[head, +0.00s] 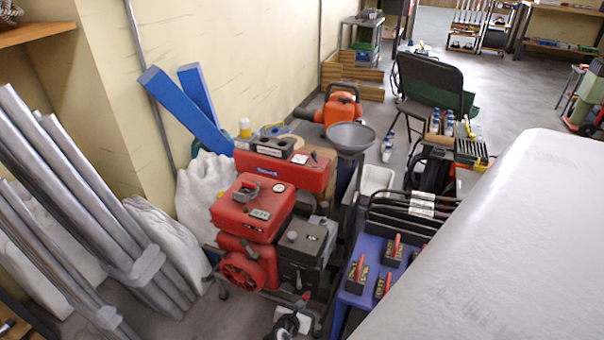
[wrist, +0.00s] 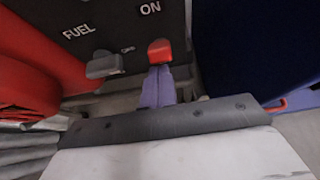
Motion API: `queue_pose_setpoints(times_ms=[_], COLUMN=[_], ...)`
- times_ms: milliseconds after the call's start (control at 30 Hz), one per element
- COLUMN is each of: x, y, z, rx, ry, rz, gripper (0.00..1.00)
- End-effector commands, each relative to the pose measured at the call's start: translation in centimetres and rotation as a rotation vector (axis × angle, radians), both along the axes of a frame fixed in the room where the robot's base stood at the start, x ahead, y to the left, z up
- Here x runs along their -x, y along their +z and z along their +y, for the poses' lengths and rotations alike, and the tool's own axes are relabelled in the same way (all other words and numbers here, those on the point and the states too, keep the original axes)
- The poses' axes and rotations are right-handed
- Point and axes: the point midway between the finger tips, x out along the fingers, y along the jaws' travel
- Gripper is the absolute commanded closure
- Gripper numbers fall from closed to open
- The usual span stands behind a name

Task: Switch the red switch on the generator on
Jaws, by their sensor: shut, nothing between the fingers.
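The generator (head: 252,212), red with a dark box at its right side, stands on the floor in the middle of the head view. In the wrist view its dark panel (wrist: 105,15) carries the labels FUEL and ON. The red switch (wrist: 160,49) is just below the word ON, and its lower part is hidden by my gripper. My gripper (wrist: 158,72) has its purple fingers together and empty, right at the switch's lower edge. I cannot tell whether they touch it. The switch's position is not clear. I cannot make out my gripper in the head view.
A grey fuel lever (wrist: 104,65) is left of the fingers. A blue stand (head: 350,298) with red-handled items is close right of the generator. White sacks (head: 206,190) and grey pipes (head: 80,190) are at its left. A grey funnel (head: 351,137) stands behind it.

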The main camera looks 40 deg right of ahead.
Motion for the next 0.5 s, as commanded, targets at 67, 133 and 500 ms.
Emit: queue_pose_setpoints(times_ms=[67, 133, 500], x=[0.0, 0.0, 0.0], y=[0.6, 1.0, 1.4], z=[0.0, 0.0, 0.0], rx=[0.001, 0.001, 0.001], ry=[0.0, 0.001, 0.0], rz=[0.0, 0.0, 0.0], gripper=[1.0, 1.0, 1.0])
